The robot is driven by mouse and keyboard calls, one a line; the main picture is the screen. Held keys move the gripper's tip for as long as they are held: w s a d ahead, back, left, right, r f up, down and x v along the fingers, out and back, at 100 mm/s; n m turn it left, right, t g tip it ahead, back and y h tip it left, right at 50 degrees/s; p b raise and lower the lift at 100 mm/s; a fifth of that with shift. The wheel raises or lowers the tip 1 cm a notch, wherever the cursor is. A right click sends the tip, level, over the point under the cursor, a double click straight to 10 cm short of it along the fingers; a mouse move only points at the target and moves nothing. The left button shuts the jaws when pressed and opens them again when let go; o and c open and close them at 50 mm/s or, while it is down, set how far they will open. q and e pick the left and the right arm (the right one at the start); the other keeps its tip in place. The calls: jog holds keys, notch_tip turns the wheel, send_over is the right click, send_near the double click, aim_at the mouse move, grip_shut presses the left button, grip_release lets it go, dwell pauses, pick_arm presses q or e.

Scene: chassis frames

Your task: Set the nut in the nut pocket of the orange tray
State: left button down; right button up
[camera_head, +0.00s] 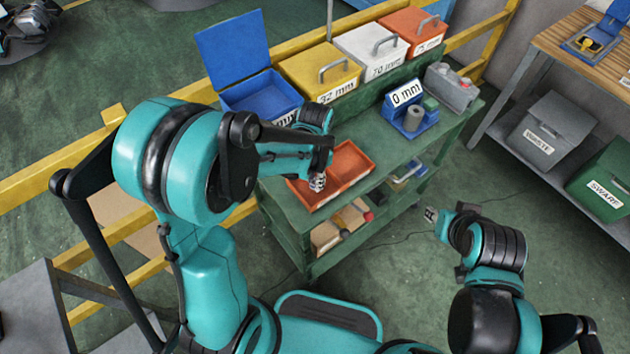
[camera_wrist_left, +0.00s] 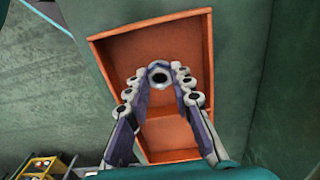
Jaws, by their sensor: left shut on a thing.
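The orange tray (camera_head: 352,163) lies on the green cart top and has two compartments with a divider between them. It also shows in the left wrist view (camera_wrist_left: 207,50). My left gripper (camera_head: 318,182) is over the tray's left compartment in the head view. In the left wrist view its fingertips (camera_wrist_left: 158,82) are shut on the nut (camera_wrist_left: 159,74), a grey ring with a dark hole. The nut appears in front of the upper compartment, close to the divider; its height above the tray is hard to tell. My right gripper (camera_head: 432,214) hangs right of the cart, too small to read.
Behind the tray stand an open blue bin (camera_head: 262,98) and lidded yellow (camera_head: 320,72), white (camera_head: 371,50) and orange (camera_head: 414,30) bins. A blue gauge stand (camera_head: 410,118) is right of the tray. A yellow rail (camera_head: 80,165) runs behind the cart.

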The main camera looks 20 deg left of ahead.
pick_arm(q)
jog(key=shift+f, duration=0.15)
jog(key=c, duration=1.3)
grip_release()
